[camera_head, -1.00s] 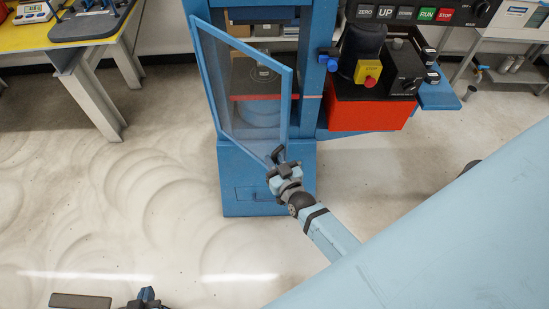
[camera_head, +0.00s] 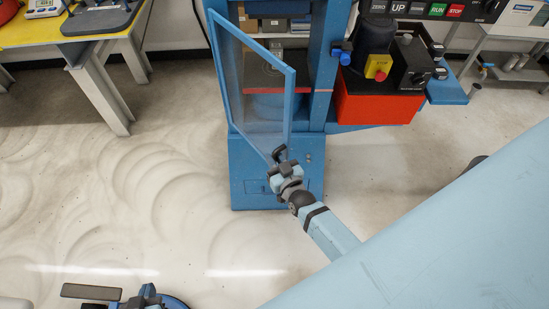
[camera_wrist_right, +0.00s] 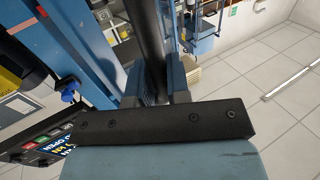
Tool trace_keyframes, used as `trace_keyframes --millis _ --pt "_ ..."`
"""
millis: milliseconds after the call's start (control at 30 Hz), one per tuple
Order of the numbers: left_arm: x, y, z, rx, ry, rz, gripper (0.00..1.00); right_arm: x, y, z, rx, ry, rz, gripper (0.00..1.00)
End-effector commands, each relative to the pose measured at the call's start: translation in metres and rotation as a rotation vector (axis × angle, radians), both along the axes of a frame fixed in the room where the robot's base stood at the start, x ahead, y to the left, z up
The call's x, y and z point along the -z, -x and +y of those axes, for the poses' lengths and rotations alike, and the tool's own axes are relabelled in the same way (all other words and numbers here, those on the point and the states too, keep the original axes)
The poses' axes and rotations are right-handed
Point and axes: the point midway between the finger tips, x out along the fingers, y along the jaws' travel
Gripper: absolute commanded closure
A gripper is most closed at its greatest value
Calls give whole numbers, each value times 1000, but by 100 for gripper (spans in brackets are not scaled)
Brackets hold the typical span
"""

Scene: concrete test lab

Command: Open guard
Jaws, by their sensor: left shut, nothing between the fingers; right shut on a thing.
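The guard (camera_head: 252,85) is a clear panel in a blue frame on the front of the blue test machine (camera_head: 262,178). It stands ajar, its handle-side edge swung out towards me and its far edge at the left. My right gripper (camera_head: 281,164) is shut on the guard's black handle (camera_head: 280,152) at the lower right corner. In the right wrist view the dark handle bar (camera_wrist_right: 151,45) rises between the fingers of my right gripper (camera_wrist_right: 155,92). My left gripper (camera_head: 148,292) is at the bottom left, low over the floor, partly cut off and away from the guard.
A red box (camera_head: 375,102) with a yellow-and-red stop button (camera_head: 378,66) stands right of the guard. A button panel (camera_head: 430,10) is above it. A yellow-topped table (camera_head: 28,45) is at the upper left. The floor (camera_head: 150,190) before the machine is clear.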

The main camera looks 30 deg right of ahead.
Motion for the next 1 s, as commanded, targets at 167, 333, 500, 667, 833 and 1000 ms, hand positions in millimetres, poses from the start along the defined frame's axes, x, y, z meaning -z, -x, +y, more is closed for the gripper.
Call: trace_keyframes --millis 167,333,500,667,833,1000 --pt "0 0 0 0 0 0 100 0 0 0 0 2 -1 72" --pt "0 0 0 0 0 0 100 0 0 0 0 1 -1 59" --pt "0 0 0 0 0 1 100 0 1 0 0 0 0 59" --pt "3 0 0 0 0 1 100 2 15 0 0 0 2 59" --pt "10 0 0 1 1 3 100 4 51 1 1 -1 3 59" --pt "16 1 -3 5 4 7 100 3 90 2 0 0 3 59"
